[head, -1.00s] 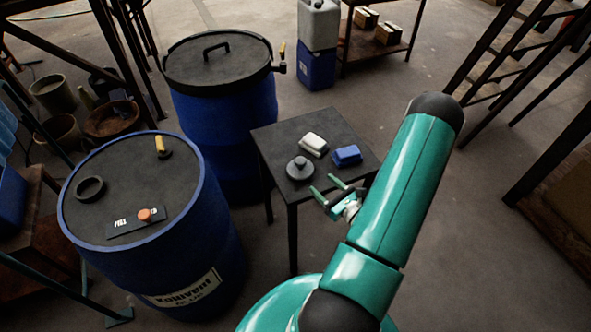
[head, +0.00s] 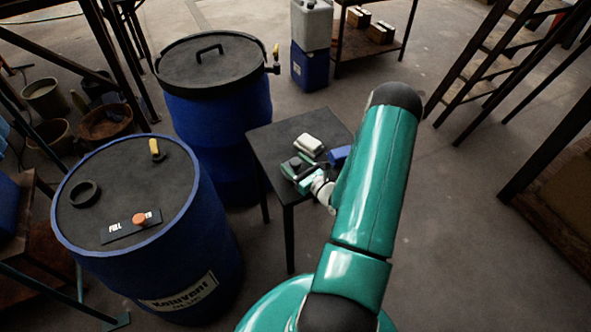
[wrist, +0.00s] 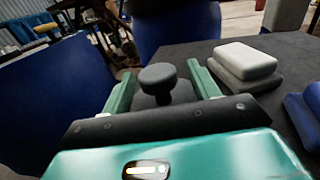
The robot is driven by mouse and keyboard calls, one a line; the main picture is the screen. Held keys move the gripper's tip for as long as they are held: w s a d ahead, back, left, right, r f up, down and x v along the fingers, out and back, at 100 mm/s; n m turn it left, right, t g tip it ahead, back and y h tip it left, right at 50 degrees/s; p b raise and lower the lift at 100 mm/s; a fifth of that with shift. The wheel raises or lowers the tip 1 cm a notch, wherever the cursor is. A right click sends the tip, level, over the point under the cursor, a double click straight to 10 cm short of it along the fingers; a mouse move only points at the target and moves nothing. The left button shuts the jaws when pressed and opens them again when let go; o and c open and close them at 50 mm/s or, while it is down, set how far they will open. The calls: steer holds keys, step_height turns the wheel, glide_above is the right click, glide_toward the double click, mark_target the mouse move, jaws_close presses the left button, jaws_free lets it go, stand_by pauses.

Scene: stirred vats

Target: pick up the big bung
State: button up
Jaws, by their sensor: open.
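The big bung is a dark grey round plug with a knob on top (wrist: 158,78), standing upright on the small dark table (head: 268,143). In the wrist view its knob shows between the two green fingers of my open gripper (wrist: 160,72), with a gap on each side. In the head view my gripper (head: 298,178) is at the table's front edge and partly hides the bung (head: 297,163). The bung's lower part is hidden behind the gripper body in the wrist view.
A pale block (head: 308,145) and a blue block (head: 339,155) lie behind and right of the bung on the table. A blue drum (head: 215,235) stands to the left, and a lidded blue vat (head: 225,110) behind. Open floor lies to the right.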

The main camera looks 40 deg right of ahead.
steer(key=c, duration=1.1)
steer(key=shift+o, duration=0.2)
